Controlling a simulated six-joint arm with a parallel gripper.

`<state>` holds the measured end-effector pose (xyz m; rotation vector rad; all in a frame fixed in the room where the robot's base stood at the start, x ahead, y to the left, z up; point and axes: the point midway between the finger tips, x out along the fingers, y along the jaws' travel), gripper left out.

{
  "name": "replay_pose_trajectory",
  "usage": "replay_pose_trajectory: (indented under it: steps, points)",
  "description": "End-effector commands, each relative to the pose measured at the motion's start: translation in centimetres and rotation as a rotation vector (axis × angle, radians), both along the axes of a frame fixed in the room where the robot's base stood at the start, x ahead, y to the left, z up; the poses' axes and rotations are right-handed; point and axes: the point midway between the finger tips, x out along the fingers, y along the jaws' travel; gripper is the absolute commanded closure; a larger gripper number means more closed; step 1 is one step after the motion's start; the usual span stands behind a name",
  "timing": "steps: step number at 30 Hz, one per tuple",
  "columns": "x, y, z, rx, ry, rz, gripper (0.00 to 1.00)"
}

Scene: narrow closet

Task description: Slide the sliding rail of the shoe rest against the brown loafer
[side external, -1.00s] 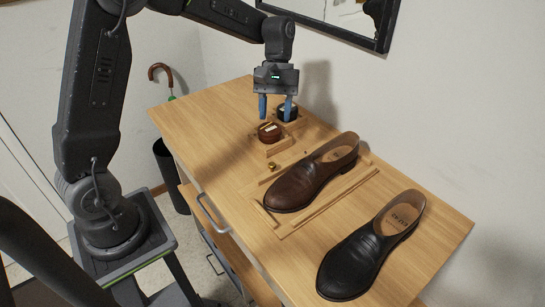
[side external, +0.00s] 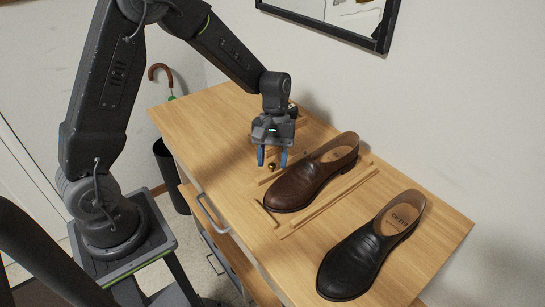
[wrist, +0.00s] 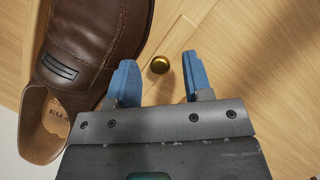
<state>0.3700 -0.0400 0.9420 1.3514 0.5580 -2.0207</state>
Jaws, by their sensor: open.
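The brown loafer (side external: 310,176) lies in the wooden shoe rest, whose long rail (side external: 330,203) runs along the loafer's right side, apart from it. The sliding rail (side external: 264,182) is a thin wooden strip on the loafer's left side, with a small round brass knob (side external: 272,168). A gap seems to show between this rail and the loafer. My gripper (side external: 272,158) is open and empty, pointing down just above the knob. In the wrist view the knob (wrist: 160,64) shows between the blue fingertips, slightly beyond them, and the brown loafer (wrist: 95,40) is beside the left finger.
A black loafer (side external: 368,250) stands on the cabinet top (side external: 215,125) at the right. A dark round tin (side external: 293,108) is partly hidden behind my gripper. A wall with a framed mirror (side external: 345,15) stands behind. The cabinet top's left end is clear.

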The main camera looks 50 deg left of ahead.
Motion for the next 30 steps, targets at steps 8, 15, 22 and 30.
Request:
replay_pose_trajectory:
  steps: [8, 15, 22, 30]
  points:
    - [0.0, 0.0, 0.0, 0.000, 0.000, 0.000, 0.79]
    - [0.0, -0.3, 0.0, 0.000, 0.000, -0.001, 0.90]
    - [0.0, -1.2, 0.0, 0.000, 0.000, 0.001, 0.90]
    - [0.0, -1.1, 0.0, 0.000, 0.000, 0.001, 0.63]
